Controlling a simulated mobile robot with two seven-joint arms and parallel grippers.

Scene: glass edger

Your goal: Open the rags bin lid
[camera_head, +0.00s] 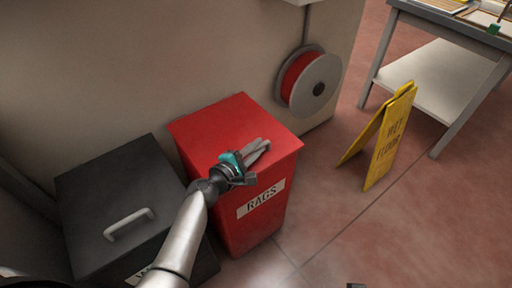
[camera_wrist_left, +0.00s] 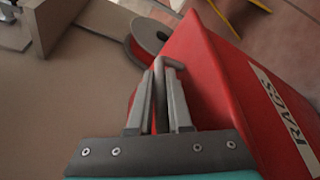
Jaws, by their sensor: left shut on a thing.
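The red rags bin (camera_head: 255,227) stands in the middle of the head view, with a white "RAGS" label (camera_head: 262,198) on its front. Its red lid (camera_head: 218,123) looks down on the bin, with no gap that I can make out. My left gripper (camera_head: 261,148) reaches over the lid's front part. In the left wrist view my left gripper (camera_wrist_left: 160,85) is shut on the bent grey lid handle (camera_wrist_left: 174,63). The fingers hide most of the handle. My right gripper cannot be made out.
A black bin (camera_head: 105,190) with a pale handle stands close on the left. A red hose reel (camera_head: 301,78) hangs on the wall behind. A yellow wet-floor sign (camera_head: 388,140) and a grey table (camera_head: 450,75) stand to the right.

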